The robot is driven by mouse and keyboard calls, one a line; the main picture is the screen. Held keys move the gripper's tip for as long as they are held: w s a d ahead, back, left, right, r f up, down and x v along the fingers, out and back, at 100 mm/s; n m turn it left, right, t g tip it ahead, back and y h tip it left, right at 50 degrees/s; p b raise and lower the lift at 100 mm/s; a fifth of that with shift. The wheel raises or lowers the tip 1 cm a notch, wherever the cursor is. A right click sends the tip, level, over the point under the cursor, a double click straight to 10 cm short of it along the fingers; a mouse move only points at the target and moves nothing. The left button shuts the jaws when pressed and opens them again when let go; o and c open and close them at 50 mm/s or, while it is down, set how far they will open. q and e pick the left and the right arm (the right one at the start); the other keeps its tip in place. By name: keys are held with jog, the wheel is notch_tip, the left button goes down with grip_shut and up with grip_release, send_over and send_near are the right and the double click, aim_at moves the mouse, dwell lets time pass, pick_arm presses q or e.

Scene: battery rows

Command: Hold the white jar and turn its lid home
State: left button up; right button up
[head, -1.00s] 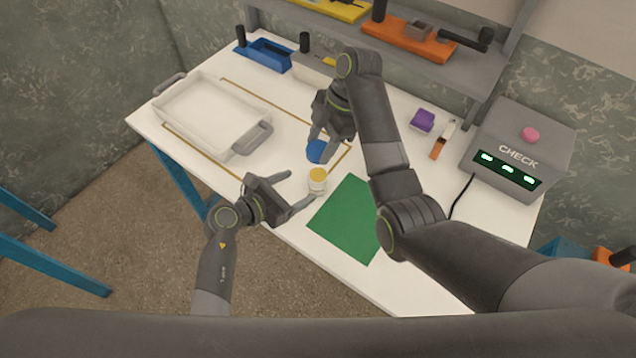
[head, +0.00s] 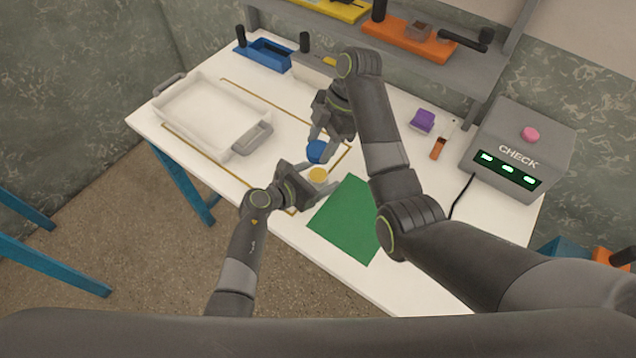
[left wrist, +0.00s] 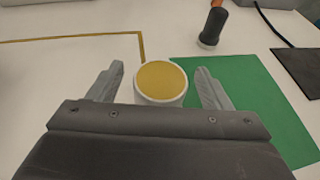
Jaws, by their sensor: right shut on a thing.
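The white jar (head: 318,175) stands upright on the white table by the green mat, with a yellow open top. It also shows in the left wrist view (left wrist: 161,98). My left gripper (head: 321,178) is open around the jar, one finger on each side. In the left wrist view (left wrist: 160,80) gaps show between the jar and both fingers. My right gripper (head: 321,144) is shut on the blue lid (head: 316,152), just behind the jar in the head view and apart from it. Part of the lid is hidden by the fingers.
The green mat (head: 345,225) lies right of the jar. A white tray (head: 203,84) stands at the left. A purple block (head: 422,121), an orange piece (head: 438,149) and the grey CHECK box (head: 517,145) are at the right. A grey rack (head: 440,75) lines the back.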

pick_arm(q)
jog(key=c, duration=1.4)
jog(key=shift+c, duration=0.2)
pick_arm(e)
send_over(315, 177)
jog(key=w+d, duration=0.1)
jog(key=shift+d+f, duration=0.15)
jog(key=shift+f, duration=2.35)
jog(key=shift+f, duration=0.1)
jog(key=shift+f, duration=0.8)
jog(key=shift+f, duration=0.45)
pick_arm(q)
jog(key=shift+r, duration=0.1)
pick_arm(e)
jog(key=shift+s+d+f, duration=0.1)
jog(key=shift+f, duration=0.35)
jog(key=shift+r, duration=0.5)
